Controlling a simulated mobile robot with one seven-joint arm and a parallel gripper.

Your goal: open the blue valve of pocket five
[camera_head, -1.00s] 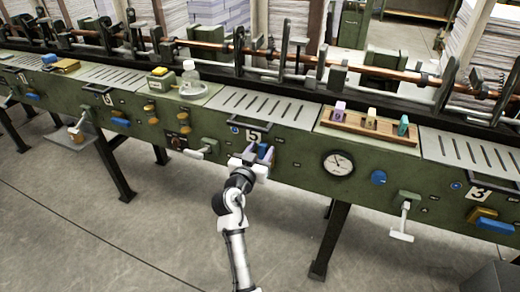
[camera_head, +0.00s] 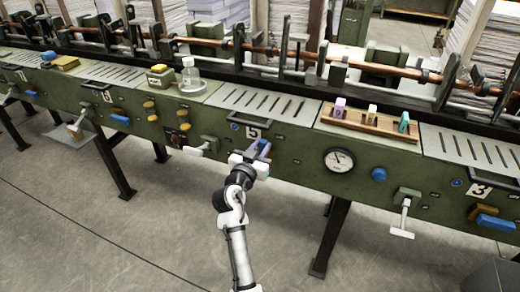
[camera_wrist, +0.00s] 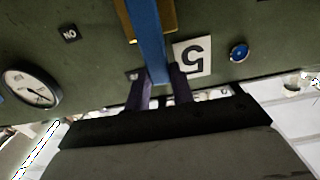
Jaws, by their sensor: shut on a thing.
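The blue valve (camera_wrist: 148,40) of pocket five is a long blue lever on a brass-yellow mount (camera_wrist: 165,18). It is beside the white number plate 5 (camera_wrist: 192,57), which appears upside down in the wrist view. My gripper (camera_wrist: 160,88) is shut on the lever, with one dark purple finger on each side. In the head view, my gripper (camera_head: 260,151) is at the green front panel, just below plate 5 (camera_head: 253,133), and the blue lever (camera_head: 264,147) shows between its fingers. The gripper hides part of the lever and its mount.
A round gauge (camera_head: 339,160) and a blue knob (camera_head: 379,174) are right of my gripper. A white-handled lever (camera_head: 197,150) is close on its left. A wooden tray (camera_head: 374,127) with coloured blocks sits above right.

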